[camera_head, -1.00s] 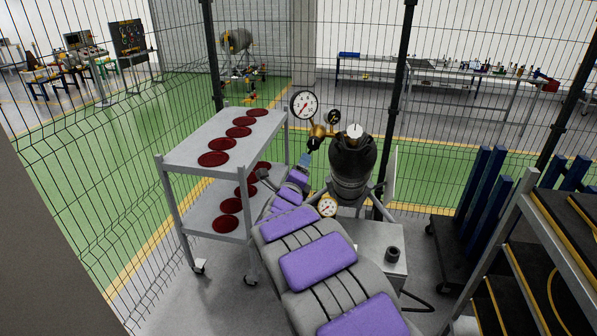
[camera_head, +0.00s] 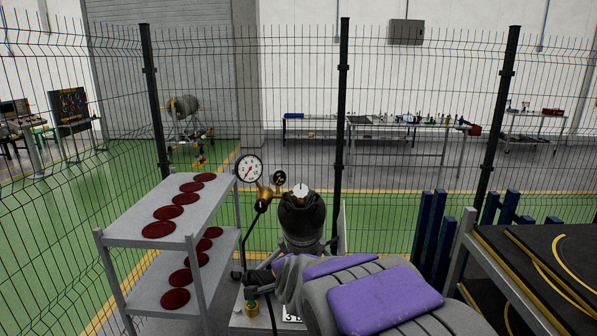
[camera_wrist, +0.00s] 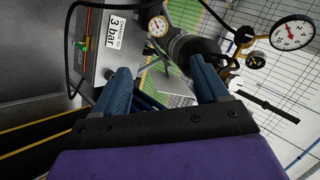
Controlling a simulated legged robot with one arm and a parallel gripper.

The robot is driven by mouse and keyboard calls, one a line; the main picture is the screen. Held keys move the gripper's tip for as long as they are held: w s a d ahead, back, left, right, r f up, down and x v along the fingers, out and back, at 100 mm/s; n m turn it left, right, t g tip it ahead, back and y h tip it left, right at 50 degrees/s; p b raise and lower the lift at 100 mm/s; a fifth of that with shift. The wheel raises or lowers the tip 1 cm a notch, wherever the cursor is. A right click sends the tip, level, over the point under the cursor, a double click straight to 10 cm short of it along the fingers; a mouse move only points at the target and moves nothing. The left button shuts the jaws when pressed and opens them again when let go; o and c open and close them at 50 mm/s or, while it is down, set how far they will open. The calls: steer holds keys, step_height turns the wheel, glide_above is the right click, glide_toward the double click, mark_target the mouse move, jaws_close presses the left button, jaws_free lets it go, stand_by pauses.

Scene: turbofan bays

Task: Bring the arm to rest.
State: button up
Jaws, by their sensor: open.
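My arm, grey with purple pads, reaches in from the lower right of the head view. My gripper (camera_wrist: 163,82) shows in the wrist view with two blue fingers spread apart and nothing between them. In the head view the gripper is mostly hidden behind my arm. Beyond the fingers are a dark cylinder (camera_wrist: 190,48), a small gauge (camera_wrist: 157,26) and a box with a "3 bar" label (camera_wrist: 120,36). In the head view the dark cylinder (camera_head: 302,220) stands upright behind my arm, with a large gauge (camera_head: 249,168) to its left.
A grey two-tier cart (camera_head: 150,195) with several dark red discs stands left. A rack with black shelves (camera_head: 530,262) stands close on the right. A black wire fence with posts (camera_head: 343,110) closes off the back. Green floor (camera_head: 50,215) lies beyond it.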

steer(key=s+d+f+n+g+h, duration=0.1)
steer(key=s+d+f+n+g, duration=0.1)
steer(key=s, duration=1.2)
steer(key=s+d+f+n+g, duration=0.2)
steer(key=s+d+n+g, duration=0.3)
steer(key=s+d, duration=0.4)
steer(key=s+d+f+n+g+h+b, duration=0.1)
steer(key=s+d+n+g, duration=0.3)
steer(key=s, duration=1.6)
steer(key=shift+d+f+g+h, duration=0.35)
steer(key=shift+d+f, duration=0.2)
steer(key=shift+d, duration=0.65)
steer(key=shift+o, duration=0.2)
